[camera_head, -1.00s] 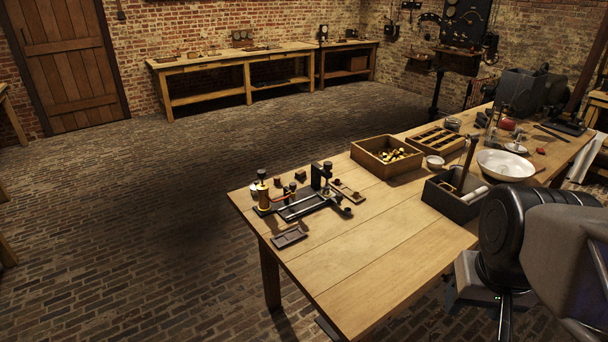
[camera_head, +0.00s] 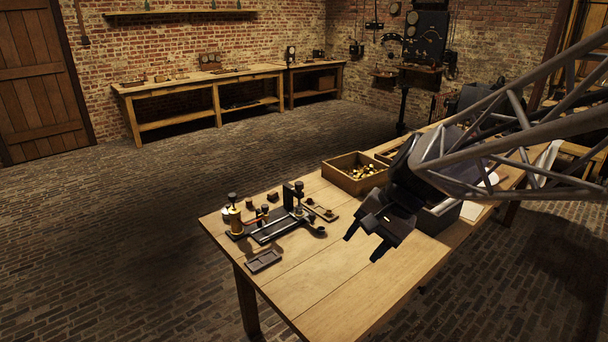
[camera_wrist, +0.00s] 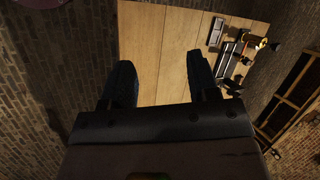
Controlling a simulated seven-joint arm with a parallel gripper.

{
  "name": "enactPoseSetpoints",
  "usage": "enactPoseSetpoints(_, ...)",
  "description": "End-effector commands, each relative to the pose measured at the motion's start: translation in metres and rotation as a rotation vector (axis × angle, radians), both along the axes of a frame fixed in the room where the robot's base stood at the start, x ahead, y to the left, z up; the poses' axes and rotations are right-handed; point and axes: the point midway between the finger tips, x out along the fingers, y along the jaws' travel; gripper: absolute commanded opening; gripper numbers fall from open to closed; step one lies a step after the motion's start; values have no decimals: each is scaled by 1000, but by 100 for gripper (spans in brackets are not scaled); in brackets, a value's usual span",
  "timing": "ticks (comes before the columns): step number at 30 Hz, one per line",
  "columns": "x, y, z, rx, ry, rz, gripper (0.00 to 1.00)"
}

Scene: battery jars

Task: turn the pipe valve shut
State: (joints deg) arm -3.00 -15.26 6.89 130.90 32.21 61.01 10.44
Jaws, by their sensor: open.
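I cannot make out a pipe valve for certain in either current view. A black-based apparatus (camera_head: 268,226) with a brass cylinder (camera_head: 234,218) and upright black posts stands on the near left of the wooden table (camera_head: 330,240). The apparatus also shows at the upper right of the wrist view (camera_wrist: 232,58). My gripper (camera_head: 361,249) is open and empty, above the table to the right of the apparatus. In the wrist view its two dark fingers (camera_wrist: 160,82) are spread wide over bare tabletop.
A wooden box of small brass pieces (camera_head: 352,174) stands behind my gripper. A small dark tray (camera_head: 264,261) lies in front of the apparatus. The table's near end is clear. A workbench (camera_head: 200,95) lines the brick wall, with a plank door (camera_head: 38,80) at left.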

Motion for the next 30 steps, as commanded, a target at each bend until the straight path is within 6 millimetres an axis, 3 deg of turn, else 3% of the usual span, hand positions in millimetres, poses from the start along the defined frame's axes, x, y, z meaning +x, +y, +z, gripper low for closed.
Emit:
enactPoseSetpoints(17, 117, 74, -24, 301, 251, -211, 55)
enactPoseSetpoints(30, 209, 128, -59, 520, 447, -372, 55)
